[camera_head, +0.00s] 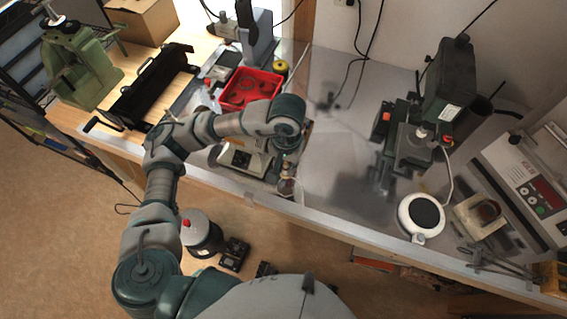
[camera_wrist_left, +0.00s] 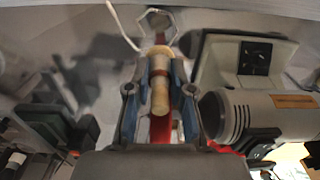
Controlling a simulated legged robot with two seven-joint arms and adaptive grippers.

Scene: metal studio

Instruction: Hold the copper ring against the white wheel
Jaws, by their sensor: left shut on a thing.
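My left gripper (camera_head: 287,172) is over the front edge of the bench, beside a small motor machine (camera_head: 238,158). In the left wrist view, its fingers (camera_wrist_left: 163,70) are shut on a pale wooden handle (camera_wrist_left: 160,98) with a reddish-brown band, which looks like a ring clamp. The grey motor (camera_wrist_left: 258,115) lies to the right of the fingers in that view. I cannot pick out the white wheel, so contact cannot be told. My right gripper is not in view.
A red tray (camera_head: 250,103) stands behind my left forearm. A drill-like machine (camera_head: 448,85), a white round pot with a dark top (camera_head: 421,217) and a control box (camera_head: 525,180) stand to the right. The bench middle (camera_head: 335,165) is mostly clear. Cables hang at the wall.

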